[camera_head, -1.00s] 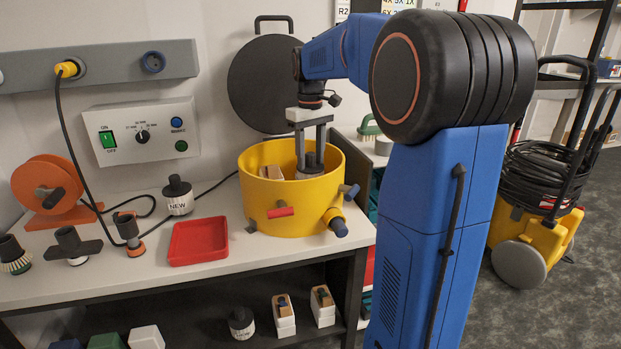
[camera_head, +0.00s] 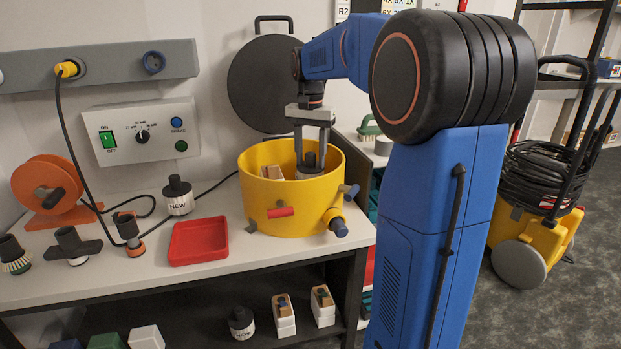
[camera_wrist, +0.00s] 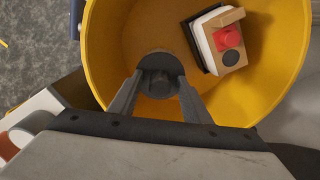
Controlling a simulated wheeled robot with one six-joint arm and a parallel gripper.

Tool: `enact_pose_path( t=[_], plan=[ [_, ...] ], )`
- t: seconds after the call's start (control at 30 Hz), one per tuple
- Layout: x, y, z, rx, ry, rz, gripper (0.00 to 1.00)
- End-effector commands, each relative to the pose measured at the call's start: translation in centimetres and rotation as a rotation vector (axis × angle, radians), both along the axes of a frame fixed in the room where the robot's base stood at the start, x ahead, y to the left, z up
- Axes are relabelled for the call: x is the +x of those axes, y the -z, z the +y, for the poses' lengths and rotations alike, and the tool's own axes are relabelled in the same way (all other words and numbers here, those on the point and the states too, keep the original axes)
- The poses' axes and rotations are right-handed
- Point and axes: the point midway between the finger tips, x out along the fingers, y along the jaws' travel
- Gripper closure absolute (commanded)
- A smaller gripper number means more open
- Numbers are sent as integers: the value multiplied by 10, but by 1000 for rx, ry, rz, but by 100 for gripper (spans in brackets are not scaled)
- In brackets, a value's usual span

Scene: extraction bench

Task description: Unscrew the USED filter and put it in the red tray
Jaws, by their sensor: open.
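The used filter, a dark round piece with a raised grip on top (camera_wrist: 158,78), stands inside the yellow drum (camera_head: 262,215). Its dark top also shows in the head view (camera_head: 310,160). No label on it can be read. My gripper (camera_head: 312,150) points down into the drum. In the wrist view its two fingers (camera_wrist: 160,95) are apart, one on each side of the filter's grip; contact cannot be told. The red tray (camera_head: 198,241) lies empty on the bench, left of the drum.
A white-and-tan block with a red patch (camera_wrist: 226,42) sits in the drum beside the filter. A filter marked NEW (camera_head: 179,197) stands behind the tray. The round black lid (camera_head: 262,85) is upright behind the drum. Nozzles (camera_head: 75,246) and an orange reel (camera_head: 50,185) occupy the left bench.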

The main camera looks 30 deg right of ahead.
Motion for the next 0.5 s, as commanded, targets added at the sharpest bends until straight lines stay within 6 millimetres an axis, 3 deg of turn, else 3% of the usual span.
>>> enact_pose_path(
  t=[0.5],
  plan=[
    [0, 0, 0, 0, 515, 0, 56]
  ],
)
